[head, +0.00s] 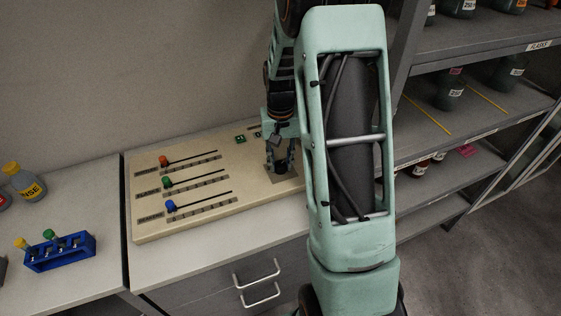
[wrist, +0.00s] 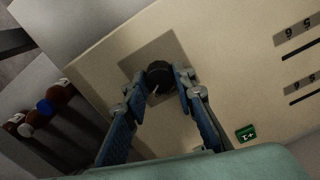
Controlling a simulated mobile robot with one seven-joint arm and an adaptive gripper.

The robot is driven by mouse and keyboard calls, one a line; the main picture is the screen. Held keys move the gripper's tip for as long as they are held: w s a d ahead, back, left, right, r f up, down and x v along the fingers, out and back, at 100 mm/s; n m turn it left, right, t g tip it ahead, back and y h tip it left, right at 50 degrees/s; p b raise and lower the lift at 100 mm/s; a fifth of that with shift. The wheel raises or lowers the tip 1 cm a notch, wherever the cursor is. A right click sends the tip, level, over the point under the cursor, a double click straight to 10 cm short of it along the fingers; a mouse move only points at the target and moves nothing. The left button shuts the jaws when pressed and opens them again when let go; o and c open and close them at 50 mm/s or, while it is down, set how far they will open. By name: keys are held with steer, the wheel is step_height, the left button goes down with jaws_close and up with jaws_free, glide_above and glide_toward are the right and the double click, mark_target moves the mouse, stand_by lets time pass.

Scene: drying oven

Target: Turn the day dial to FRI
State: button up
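The day dial is a round black knob (wrist: 160,75) with a light pointer line, on a darker square patch of the beige panel. In the wrist view the line points down and a little left. My gripper (wrist: 161,84) has one finger on each side of the knob, close to it. I cannot tell whether both fingers press on it. In the head view my gripper (head: 281,165) points down at the panel's right part, and the knob (head: 280,169) is partly hidden between the fingers. No day lettering is readable around the knob.
The panel (head: 150,222) also carries sliders with orange (head: 164,161), green (head: 167,182) and blue (head: 171,206) knobs, and a small green sign (wrist: 246,133). A blue tube rack (head: 60,254) stands at left. Shelves with bottles (head: 449,92) stand at right, close to my arm.

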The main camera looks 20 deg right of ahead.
mark_target(280, 164)
steer(key=o, duration=0.5)
step_height(280, 164, up, 12)
stand_by(0.4)
stand_by(0.3)
